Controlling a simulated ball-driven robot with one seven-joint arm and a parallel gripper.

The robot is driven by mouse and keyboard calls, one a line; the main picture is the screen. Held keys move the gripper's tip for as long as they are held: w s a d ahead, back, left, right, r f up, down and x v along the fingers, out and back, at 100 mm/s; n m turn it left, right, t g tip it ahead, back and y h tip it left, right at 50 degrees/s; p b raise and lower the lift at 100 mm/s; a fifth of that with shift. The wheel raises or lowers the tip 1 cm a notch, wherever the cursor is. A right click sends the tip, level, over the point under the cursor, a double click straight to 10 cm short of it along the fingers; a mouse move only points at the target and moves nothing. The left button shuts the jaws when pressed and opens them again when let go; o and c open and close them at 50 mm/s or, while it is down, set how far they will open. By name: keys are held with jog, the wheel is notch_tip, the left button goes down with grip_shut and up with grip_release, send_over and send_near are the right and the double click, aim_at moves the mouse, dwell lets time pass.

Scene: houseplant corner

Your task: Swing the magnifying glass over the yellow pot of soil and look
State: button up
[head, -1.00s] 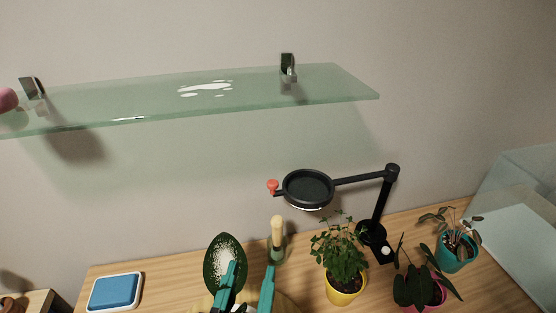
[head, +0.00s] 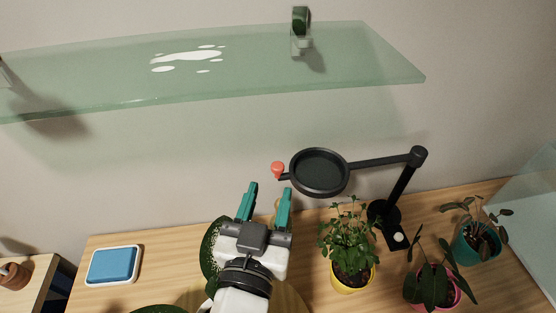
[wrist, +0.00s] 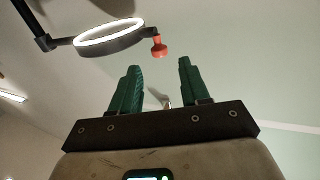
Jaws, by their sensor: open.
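The magnifying glass (head: 319,172) is a round black head on a jointed black arm, with a red knob (head: 278,170) on its left side. Its lit ring (wrist: 110,37) and the red knob (wrist: 159,47) also show in the wrist view, beyond my fingertips. My gripper (head: 268,188) is open and empty, with teal fingers, just below and left of the knob, apart from it. In the wrist view my gripper (wrist: 157,65) has the knob beyond the gap between its fingers. The yellow pot (head: 352,284) holds soil and a leafy plant, below and right of the magnifier head.
The lamp base (head: 386,212) stands behind the yellow pot. A pink pot (head: 432,296) and a teal pot (head: 478,247) with plants are to the right. A blue sponge-like block (head: 112,265) lies at left. A glass shelf (head: 240,70) is above.

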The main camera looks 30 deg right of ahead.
aim_at(276, 172)
jog(key=p+x, duration=0.1)
jog(key=x, duration=0.6)
jog(key=shift+w+d, duration=0.2)
grip_shut()
dwell(0.4)
